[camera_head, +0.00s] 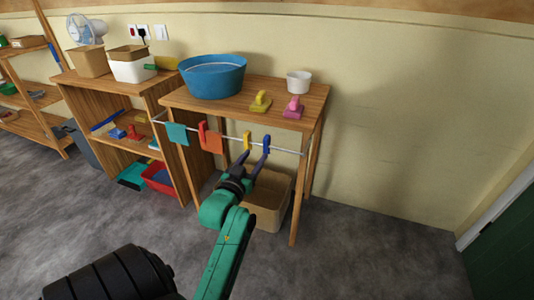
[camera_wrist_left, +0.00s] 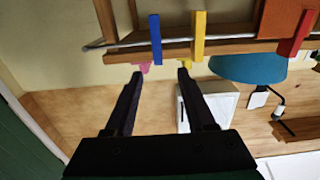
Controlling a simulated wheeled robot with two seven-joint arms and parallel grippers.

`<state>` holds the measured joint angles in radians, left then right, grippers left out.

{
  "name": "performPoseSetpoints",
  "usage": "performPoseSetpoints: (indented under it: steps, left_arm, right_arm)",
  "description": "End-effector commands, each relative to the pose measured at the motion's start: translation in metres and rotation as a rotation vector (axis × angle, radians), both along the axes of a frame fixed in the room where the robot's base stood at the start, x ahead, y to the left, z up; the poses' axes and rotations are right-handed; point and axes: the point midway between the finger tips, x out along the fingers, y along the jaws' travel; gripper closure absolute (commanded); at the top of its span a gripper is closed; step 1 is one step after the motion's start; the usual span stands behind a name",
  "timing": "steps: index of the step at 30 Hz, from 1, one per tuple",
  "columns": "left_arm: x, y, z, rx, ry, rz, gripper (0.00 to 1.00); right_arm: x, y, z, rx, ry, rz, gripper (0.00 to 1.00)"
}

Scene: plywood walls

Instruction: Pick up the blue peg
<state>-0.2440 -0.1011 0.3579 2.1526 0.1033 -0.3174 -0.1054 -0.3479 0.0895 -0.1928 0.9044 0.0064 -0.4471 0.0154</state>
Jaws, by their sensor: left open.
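The blue peg (camera_head: 266,144) is clipped on the thin rail at the front of the wooden table, at the right of the row. It also shows in the left wrist view (camera_wrist_left: 155,40), ahead of the gap between the fingertips. A yellow peg (camera_head: 246,141) is on the rail just left of it in the head view; it shows in the wrist view too (camera_wrist_left: 198,36). My left gripper (camera_head: 255,158) is open and empty, close to both pegs. In the wrist view its fingertips (camera_wrist_left: 160,74) appear short of the blue peg. My right gripper is out of view.
A red peg (camera_head: 202,131) holds an orange cloth (camera_head: 212,142) farther left on the rail, beside a teal cloth (camera_head: 177,133). The tabletop (camera_head: 235,102) bears a blue basin (camera_head: 212,75). A cardboard box (camera_head: 268,205) stands below. Floor to the right is clear.

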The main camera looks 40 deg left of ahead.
Motion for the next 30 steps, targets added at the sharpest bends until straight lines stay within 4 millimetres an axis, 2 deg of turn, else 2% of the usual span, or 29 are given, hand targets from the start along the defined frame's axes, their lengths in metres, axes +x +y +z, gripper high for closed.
performPoseSetpoints:
  steps: [6,13,18,21,26,27,29,30]
  left_arm:
    - [0.055,0.018,0.002,-0.001,-0.003,-0.002,0.45]
    - [0.087,0.029,0.003,-0.002,-0.001,-0.003,0.45]
    - [0.118,0.039,0.005,-0.002,0.0,-0.003,0.45]
    - [0.126,0.042,0.005,-0.001,0.002,-0.003,0.45]
    - [0.126,0.042,0.005,-0.001,0.002,-0.003,0.45]
    - [0.126,0.042,0.005,-0.001,0.002,-0.003,0.53]
    - [0.126,0.042,0.005,-0.001,0.002,-0.003,0.76]
    - [0.126,0.042,0.005,-0.001,0.002,-0.003,0.91]
  right_arm:
    - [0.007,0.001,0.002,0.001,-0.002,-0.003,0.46]
    - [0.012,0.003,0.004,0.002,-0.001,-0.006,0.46]
    - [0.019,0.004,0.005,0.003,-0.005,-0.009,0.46]
    - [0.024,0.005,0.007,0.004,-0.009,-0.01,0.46]
    - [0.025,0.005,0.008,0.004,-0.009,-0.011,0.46]
    - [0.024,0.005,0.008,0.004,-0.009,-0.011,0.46]
    - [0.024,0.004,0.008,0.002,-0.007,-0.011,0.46]
    - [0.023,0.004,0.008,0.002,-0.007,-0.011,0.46]
